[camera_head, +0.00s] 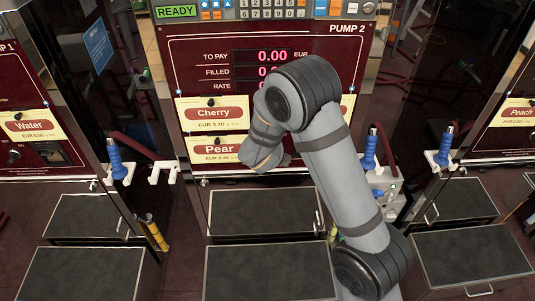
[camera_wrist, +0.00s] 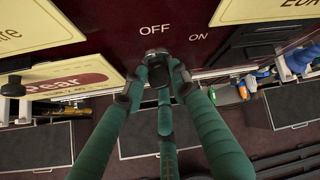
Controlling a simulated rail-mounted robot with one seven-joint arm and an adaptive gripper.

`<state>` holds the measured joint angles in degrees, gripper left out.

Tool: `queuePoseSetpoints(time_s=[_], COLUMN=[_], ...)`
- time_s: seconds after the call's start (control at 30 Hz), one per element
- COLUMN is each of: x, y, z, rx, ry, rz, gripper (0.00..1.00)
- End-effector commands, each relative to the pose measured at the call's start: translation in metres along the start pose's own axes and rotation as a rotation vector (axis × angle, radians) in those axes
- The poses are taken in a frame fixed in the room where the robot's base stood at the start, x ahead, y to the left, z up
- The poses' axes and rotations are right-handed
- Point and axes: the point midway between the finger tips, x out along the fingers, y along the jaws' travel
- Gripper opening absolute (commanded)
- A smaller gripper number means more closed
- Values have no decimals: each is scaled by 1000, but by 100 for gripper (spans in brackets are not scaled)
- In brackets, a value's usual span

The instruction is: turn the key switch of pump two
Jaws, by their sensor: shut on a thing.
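Pump two (camera_head: 200,55) stands in the middle of the head view, with a dark red panel, a PUMP 2 label and a lit display. Its key switch (camera_wrist: 157,54) shows in the wrist view as a small dark knob below the OFF and ON labels. OFF is straight above the knob and ON is up and to the right. My gripper (camera_wrist: 157,75) has its green fingers closed around the key switch from both sides. The fingertips cover part of the key, so its exact angle is hard to tell. In the head view my arm hides the key switch and fingertips.
Cherry (camera_head: 213,114) and Pear (camera_head: 217,149) labels sit on the panel's left. A blue nozzle (camera_head: 370,150) hangs right of my arm, another (camera_head: 116,160) at left. Grey-topped boxes (camera_head: 262,213) stand below the panel. Pump 1 is at the left edge.

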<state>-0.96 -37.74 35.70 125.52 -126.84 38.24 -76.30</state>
Motion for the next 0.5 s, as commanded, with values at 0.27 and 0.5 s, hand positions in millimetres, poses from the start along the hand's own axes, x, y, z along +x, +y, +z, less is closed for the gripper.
queuePoseSetpoints(time_s=[0.27, 0.5], x=[2, 2], y=[-3, -2], z=[-7, -7], rx=[8, 7], ry=[13, 13], rz=[0, 0], gripper=[1, 34])
